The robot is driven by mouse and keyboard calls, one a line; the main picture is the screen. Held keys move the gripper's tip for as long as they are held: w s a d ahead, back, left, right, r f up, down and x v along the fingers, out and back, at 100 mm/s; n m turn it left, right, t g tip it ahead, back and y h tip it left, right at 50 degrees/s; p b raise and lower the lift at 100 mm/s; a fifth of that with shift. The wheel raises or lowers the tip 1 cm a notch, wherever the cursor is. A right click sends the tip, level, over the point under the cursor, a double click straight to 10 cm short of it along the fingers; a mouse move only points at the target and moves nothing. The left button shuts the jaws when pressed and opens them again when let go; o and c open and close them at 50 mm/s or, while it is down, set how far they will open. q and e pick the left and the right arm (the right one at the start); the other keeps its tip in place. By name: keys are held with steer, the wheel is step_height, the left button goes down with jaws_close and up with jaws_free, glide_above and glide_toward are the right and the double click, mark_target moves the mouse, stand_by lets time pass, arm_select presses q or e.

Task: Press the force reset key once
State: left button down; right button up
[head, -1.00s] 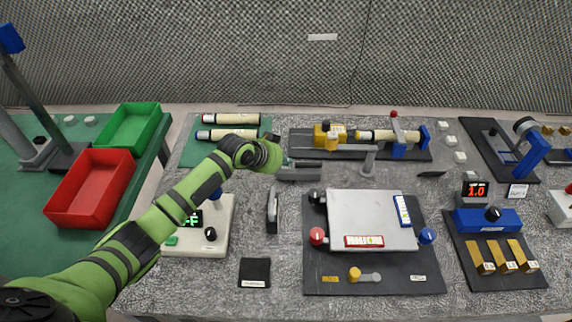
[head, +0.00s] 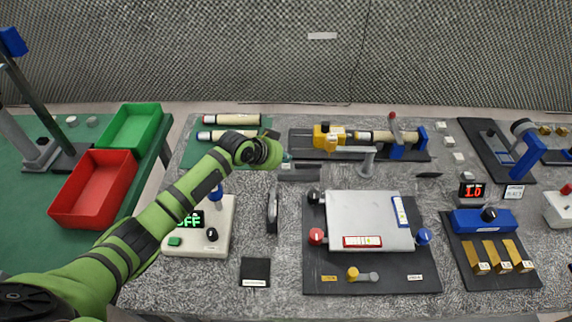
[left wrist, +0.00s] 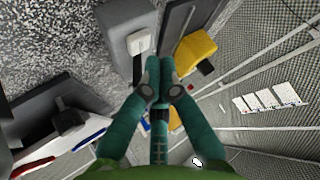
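I cannot make out a key labelled force reset. My left gripper (head: 287,161) is over the back middle of the bench, left of the yellow-headed device (head: 329,137). In the left wrist view its teal fingers (left wrist: 159,78) are together at the tips, with nothing seen between them. Beyond them there is a grey block with a pale top (left wrist: 138,42) and a yellow block (left wrist: 195,52). I cannot tell whether the fingertips touch either one. A small display (head: 473,191) with red digits, apparently 1.5, stands at the right. My right gripper is not in view.
A silver plate (head: 369,222) on a dark base lies front centre. A controller (head: 222,240) with a green OFF display is beside my left arm. A blue box (head: 488,221) with brass blocks is at right. Red (head: 93,190) and green (head: 132,124) trays are at left.

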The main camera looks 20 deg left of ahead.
mark_target(284, 167)
arm_select(q)
steer(key=shift+r+p, duration=2.35)
steer(key=shift+r, duration=0.25)
steer(key=shift+f, duration=0.1)
